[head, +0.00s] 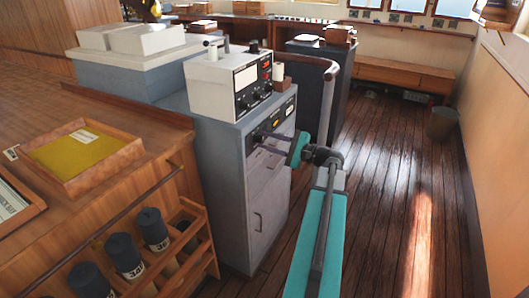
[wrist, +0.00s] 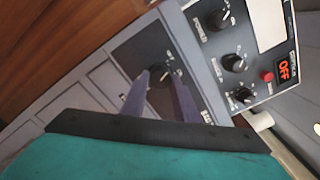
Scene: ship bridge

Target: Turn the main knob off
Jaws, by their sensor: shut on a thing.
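A dark round knob (wrist: 160,73) sits on the black panel on the front of the grey cabinet (head: 225,160). My gripper (wrist: 158,88) has its two purple-grey fingers on either side of this knob, shut on it, in the wrist view. In the head view my gripper (head: 272,139) reaches the upper front of the cabinet from the right, and the knob is hard to make out there. The label by the knob is too small to read. A display (wrist: 284,69) on the instrument above shows OFF in red letters.
A white instrument box (head: 222,82) with several knobs, including one close to my fingers (wrist: 235,62), and a red button (wrist: 267,76) stands on the cabinet. A handrail (head: 322,65) rises just behind. A wooden counter (head: 100,205) is at left.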

